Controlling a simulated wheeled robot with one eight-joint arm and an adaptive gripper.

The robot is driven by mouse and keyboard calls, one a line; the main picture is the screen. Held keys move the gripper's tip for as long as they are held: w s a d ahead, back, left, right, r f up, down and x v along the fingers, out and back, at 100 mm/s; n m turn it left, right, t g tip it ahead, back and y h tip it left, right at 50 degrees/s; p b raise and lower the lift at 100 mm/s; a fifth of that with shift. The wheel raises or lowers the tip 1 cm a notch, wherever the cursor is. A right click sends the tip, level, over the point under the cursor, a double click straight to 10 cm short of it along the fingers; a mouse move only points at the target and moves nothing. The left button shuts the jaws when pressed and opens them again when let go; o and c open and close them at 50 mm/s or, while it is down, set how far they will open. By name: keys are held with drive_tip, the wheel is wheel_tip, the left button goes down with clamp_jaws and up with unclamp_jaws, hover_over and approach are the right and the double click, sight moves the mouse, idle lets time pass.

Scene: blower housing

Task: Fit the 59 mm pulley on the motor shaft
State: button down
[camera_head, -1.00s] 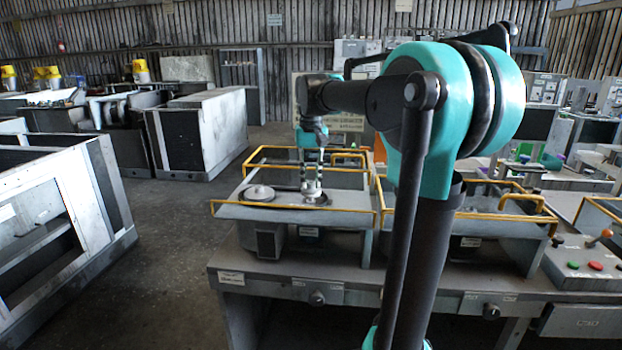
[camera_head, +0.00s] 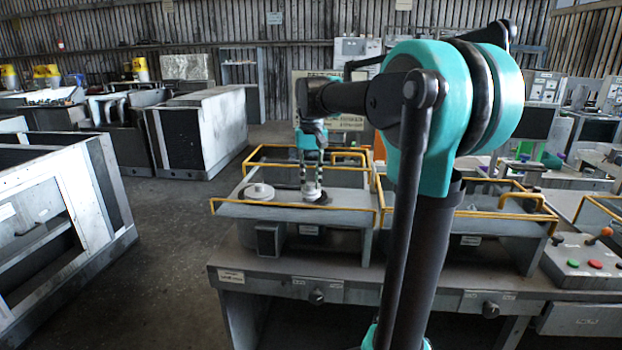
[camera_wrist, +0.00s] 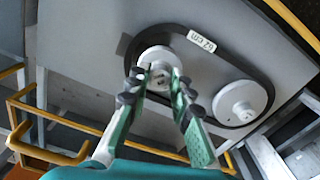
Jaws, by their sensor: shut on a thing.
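A pale round pulley (camera_wrist: 157,55) with a raised hub sits between my fingertips in the wrist view. My gripper (camera_wrist: 159,78) is shut on it, one finger on each side of the hub. The pulley is at one end of a dark oval band on the grey deck. A second pale pulley (camera_wrist: 240,103) sits at the other end, apart from my fingers. In the head view my gripper (camera_head: 311,187) points down at the deck, and the second pulley (camera_head: 258,191) is to its left. The motor shaft is hidden under the held pulley, so I cannot tell how deep it sits.
Yellow guard rails (camera_head: 290,206) surround the grey deck, and also show in the wrist view (camera_wrist: 60,120). A label (camera_wrist: 201,41) lies beside the band. A similar railed station stands to the right, with a button panel (camera_head: 585,262) beyond it. Open floor lies left of the bench.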

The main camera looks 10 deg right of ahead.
drive_tip(key=shift+f, duration=0.65)
idle(0.4)
drive_tip(key=c, duration=1.3)
unclamp_jaws()
drive_tip(key=shift+r, duration=0.2)
drive_tip(key=shift+r, duration=3.6)
